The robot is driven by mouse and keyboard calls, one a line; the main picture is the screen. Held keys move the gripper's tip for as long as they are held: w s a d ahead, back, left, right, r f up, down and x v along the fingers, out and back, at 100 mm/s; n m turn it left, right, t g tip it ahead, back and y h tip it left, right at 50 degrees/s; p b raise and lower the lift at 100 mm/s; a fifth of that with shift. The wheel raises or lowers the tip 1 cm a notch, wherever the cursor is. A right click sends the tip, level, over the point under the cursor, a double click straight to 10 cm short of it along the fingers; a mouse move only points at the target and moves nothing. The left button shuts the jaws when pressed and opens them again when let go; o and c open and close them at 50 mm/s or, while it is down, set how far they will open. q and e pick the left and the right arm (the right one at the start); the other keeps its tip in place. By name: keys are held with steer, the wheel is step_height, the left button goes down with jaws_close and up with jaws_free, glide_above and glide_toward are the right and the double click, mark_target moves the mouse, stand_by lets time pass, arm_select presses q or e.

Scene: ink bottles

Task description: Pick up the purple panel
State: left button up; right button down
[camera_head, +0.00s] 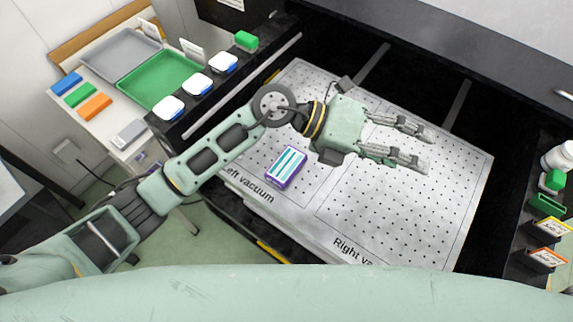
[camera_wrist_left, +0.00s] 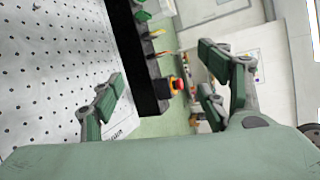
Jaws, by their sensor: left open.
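The purple panel (camera_head: 286,167) is a small purple-edged block with white and teal stripes on top. It lies on the left part of the perforated white plate (camera_head: 400,215), near the "Left vacuum" label. My left gripper (camera_head: 412,146) is above the plate, to the right of the panel, with its fingers pointing right and away from it. The fingers are apart with nothing between them. In the left wrist view the open left gripper (camera_wrist_left: 165,105) shows, and the panel is not in that view. My right gripper is not in either view.
Green (camera_head: 160,82) and grey (camera_head: 120,55) trays stand on the left table. White bottles (camera_head: 168,107) line the black ledge. At the right edge are a white bottle (camera_head: 560,156) and colored cards (camera_head: 547,258). A red button (camera_wrist_left: 176,84) shows in the wrist view.

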arm_select(q)
steer(key=w+a+f+m+y, duration=0.2)
steer(key=w+a+f+y, duration=0.1)
steer(key=a+f+y, duration=0.5)
steer(key=n+t+y, duration=0.1)
steer(key=t+y, duration=0.2)
steer(key=y, duration=0.3)
glide_above(286, 164)
steer(key=d, duration=0.1)
step_height(286, 164, down, 4)
steer(key=shift+f, duration=0.1)
steer(key=f, duration=0.1)
steer(key=f+b, duration=0.1)
steer(key=shift+w+a+f, duration=0.1)
steer(key=shift+a+f, duration=0.2)
steer(key=shift+a, duration=0.1)
steer(key=f+b, duration=0.1)
steer(key=f, duration=0.1)
steer(key=f+b, duration=0.1)
steer(key=f, duration=0.2)
steer(key=shift+s+a+b, duration=0.1)
steer(key=shift+s+b, duration=0.1)
steer(key=shift+b, duration=0.2)
steer(key=shift+w, duration=0.1)
steer(key=c, duration=1.2)
steer(key=shift+c, duration=0.2)
